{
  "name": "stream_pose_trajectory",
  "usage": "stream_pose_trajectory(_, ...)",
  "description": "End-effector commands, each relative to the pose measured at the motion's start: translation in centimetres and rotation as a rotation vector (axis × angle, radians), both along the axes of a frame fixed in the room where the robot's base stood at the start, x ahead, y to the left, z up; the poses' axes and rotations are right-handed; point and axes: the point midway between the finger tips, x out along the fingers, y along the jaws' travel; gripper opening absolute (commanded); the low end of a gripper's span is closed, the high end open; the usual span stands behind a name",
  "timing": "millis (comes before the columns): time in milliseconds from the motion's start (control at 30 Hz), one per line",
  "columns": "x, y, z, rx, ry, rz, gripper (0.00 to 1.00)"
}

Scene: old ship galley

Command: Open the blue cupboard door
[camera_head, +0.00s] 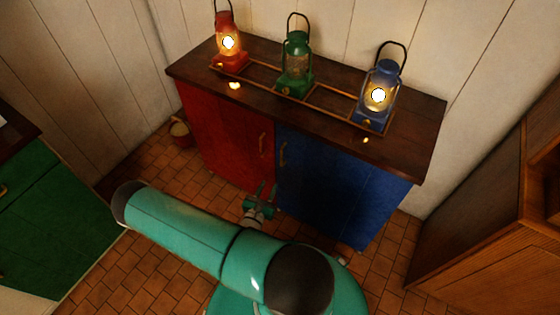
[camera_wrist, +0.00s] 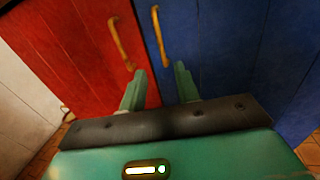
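The blue cupboard door (camera_head: 325,185) is the right half of a low cupboard and looks closed. Its upright brass handle (camera_head: 282,154) is near its left edge. In the wrist view the blue door (camera_wrist: 235,50) fills the right side, with its handle (camera_wrist: 160,36) at the upper middle. My gripper (camera_head: 263,190) is in front of the cupboard, low near the seam between the doors. In the wrist view my gripper (camera_wrist: 158,85) has its two fingers apart with nothing between them. The blue door's handle appears beyond the fingertips, apart from them.
The red door (camera_head: 230,135) beside it has its own brass handle (camera_wrist: 121,44) close to the seam. Red, green and blue lanterns (camera_head: 376,98) stand on the cupboard's dark top. A wooden cabinet (camera_head: 490,220) stands at right, a green one (camera_head: 50,220) at left. Tiled floor lies between.

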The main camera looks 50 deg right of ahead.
Motion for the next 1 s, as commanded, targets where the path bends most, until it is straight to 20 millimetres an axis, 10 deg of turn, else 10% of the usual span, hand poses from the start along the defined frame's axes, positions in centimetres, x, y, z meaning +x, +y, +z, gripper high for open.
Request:
stream_pose_trajectory(700,3.3,-11.4,0.0,0.0,-0.002,-0.003,0.32)
stream_pose_trajectory(1000,3.9,-13.1,0.0,-0.001,0.0,-0.001,0.32)
